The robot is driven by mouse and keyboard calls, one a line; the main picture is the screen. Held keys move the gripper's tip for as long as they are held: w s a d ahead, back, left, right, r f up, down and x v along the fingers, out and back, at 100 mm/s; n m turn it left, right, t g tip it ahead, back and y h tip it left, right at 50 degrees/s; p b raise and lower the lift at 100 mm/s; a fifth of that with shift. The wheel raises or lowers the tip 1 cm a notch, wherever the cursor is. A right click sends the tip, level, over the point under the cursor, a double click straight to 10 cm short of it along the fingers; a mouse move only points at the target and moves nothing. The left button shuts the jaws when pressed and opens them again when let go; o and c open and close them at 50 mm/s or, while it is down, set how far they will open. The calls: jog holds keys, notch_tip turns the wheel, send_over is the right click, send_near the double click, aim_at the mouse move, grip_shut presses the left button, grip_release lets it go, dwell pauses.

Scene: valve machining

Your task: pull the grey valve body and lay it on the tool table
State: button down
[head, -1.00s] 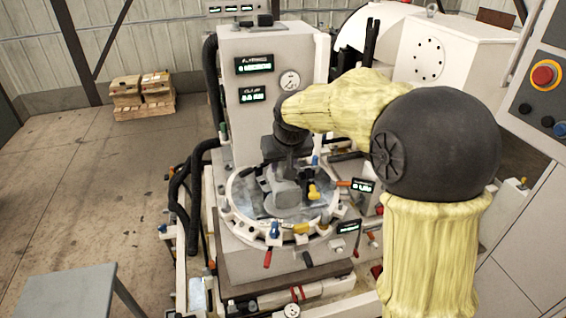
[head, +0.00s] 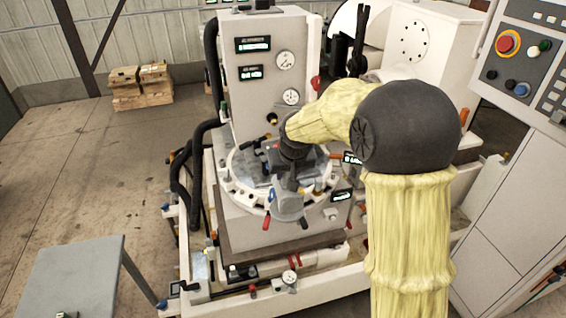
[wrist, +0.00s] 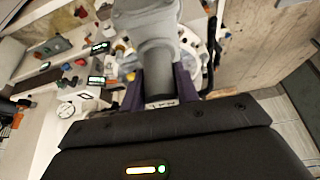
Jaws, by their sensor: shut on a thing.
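The grey valve body (head: 287,206) hangs below my gripper (head: 289,180) in the head view, in front of and over the near rim of the round machine table (head: 240,195). In the wrist view my gripper (wrist: 165,88) has its two fingers shut on the grey valve body (wrist: 152,45), one on each side of its neck. The flat grey tool table (head: 75,275) stands at the lower left of the head view, well apart from the gripper. The lower end of the valve body is partly cut off in the wrist view.
The machine's upright panel (head: 262,90) with gauges rises behind the gripper. Coloured clamp handles (head: 266,222) stick out around the round table. A control cabinet (head: 520,70) stands at the right. Wooden pallets with boxes (head: 140,88) lie far left; the floor between is open.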

jog(key=s+d+f+m+b, duration=0.1)
jog(key=s+d+f+b, duration=0.1)
jog(key=f, duration=1)
jog(key=s+d+f+b, duration=0.2)
jog(key=s+d+f, duration=0.2)
jog(key=f, duration=0.9)
jog(key=s+d+f+m+h+b, duration=0.1)
jog(key=s+d+f+b, duration=0.2)
jog(key=d+f, duration=0.5)
notch_tip(320, 180, down, 5)
jog(key=shift+s+m, duration=0.25)
jog(key=shift+m, duration=0.05)
jog(key=shift+s, duration=0.1)
jog(key=shift+d, duration=0.15)
